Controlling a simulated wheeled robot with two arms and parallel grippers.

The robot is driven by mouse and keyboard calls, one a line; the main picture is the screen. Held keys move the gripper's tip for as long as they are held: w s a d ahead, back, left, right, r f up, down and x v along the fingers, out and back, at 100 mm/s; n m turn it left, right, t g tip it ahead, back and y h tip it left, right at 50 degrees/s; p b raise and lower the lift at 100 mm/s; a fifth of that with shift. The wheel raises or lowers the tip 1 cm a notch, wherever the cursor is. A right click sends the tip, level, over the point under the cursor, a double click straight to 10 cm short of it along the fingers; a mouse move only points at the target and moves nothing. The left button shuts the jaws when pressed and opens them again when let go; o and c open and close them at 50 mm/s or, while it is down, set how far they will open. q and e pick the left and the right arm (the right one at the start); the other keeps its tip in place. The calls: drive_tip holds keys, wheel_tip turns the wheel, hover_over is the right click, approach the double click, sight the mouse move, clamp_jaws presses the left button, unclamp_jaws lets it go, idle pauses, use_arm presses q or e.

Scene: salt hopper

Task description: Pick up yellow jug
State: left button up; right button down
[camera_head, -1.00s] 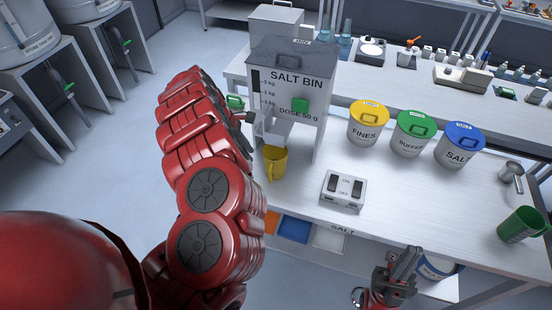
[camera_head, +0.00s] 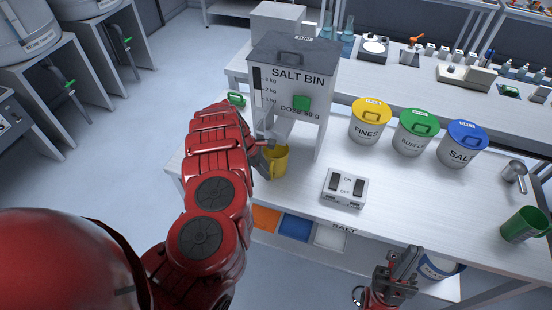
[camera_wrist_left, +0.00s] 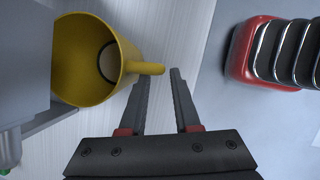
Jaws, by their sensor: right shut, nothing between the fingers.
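The yellow jug (camera_head: 279,160) stands upright on the bench beneath the salt bin (camera_head: 291,82). In the left wrist view, the jug (camera_wrist_left: 88,62) shows its open mouth, and its handle (camera_wrist_left: 147,68) points toward my fingers. My left gripper (camera_head: 263,161) is at the jug's left side. In the left wrist view my left gripper (camera_wrist_left: 160,76) is open, its fingertips close to the handle's outer end. I cannot tell whether they touch it. My right gripper (camera_head: 405,262) is shut and empty near the bench's front edge.
A switch box (camera_head: 345,187) stands right of the jug. Yellow-lidded (camera_head: 370,122), green-lidded (camera_head: 415,132) and blue-lidded (camera_head: 461,144) tubs stand further right. A green jug (camera_head: 522,226) is at the far right. The salt bin's legs stand close around the yellow jug. Bare bench (camera_head: 420,195) lies right of the switch box.

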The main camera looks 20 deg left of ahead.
use_arm(q)
drive_tip(key=shift+s+d+f, duration=0.1)
drive_tip(key=shift+d+f, duration=0.1)
drive_tip(key=shift+f, duration=0.3)
drive_tip(key=shift+p+x, duration=0.3)
drive_tip(key=shift+x, duration=0.6)
drive_tip(key=shift+d, duration=0.1)
clamp_jaws()
idle(0.4)
